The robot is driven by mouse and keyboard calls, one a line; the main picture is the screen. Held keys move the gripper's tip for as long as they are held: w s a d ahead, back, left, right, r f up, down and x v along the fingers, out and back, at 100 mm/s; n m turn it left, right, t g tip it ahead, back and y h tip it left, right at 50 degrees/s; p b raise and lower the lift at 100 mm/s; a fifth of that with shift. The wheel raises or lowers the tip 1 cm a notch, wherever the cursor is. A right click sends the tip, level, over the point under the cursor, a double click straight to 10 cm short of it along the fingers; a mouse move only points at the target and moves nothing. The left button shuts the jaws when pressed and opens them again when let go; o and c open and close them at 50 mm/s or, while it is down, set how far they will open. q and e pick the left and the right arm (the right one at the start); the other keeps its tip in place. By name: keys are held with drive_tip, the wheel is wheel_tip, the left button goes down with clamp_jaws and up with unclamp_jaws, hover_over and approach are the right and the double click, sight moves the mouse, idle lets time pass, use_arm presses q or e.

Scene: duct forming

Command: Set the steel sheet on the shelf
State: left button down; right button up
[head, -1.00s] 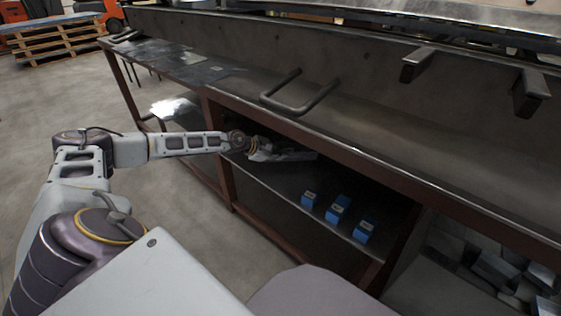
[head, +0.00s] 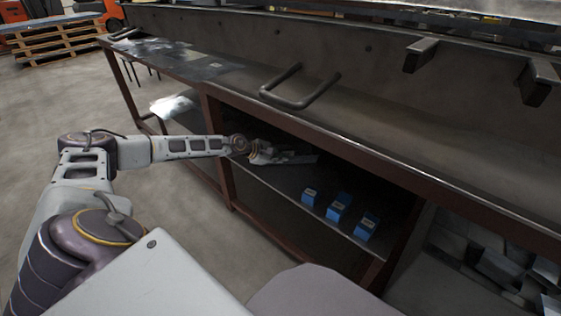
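The shelf (head: 275,187) is a dark board under the bench top, inside a rust-brown frame. My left arm reaches in from the left under the bench's front edge. My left gripper (head: 286,157) is just above the rear left part of the shelf, small and in shadow. A thin grey flat piece (head: 305,159) shows at its fingertips; it may be the steel sheet, but I cannot tell it clearly from the fingers. Whether the fingers are open or shut does not show. My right gripper is out of view.
Several small blue boxes (head: 338,208) stand along the shelf's front right. The bench top (head: 385,130) has a bent handle (head: 300,90) and, at left, flat metal sheets (head: 205,68). A bright sheet (head: 172,106) lies on a lower left shelf. Metal blocks fill the lower right.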

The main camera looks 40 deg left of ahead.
use_arm(q)
drive_tip(key=shift+f, duration=0.2)
idle(0.3)
drive_tip(key=c, duration=1.6)
unclamp_jaws()
drive_tip(key=shift+c, duration=0.2)
drive_tip(key=shift+r, duration=0.15)
drive_tip(key=b+v, duration=0.1)
drive_tip(key=v, duration=1.1)
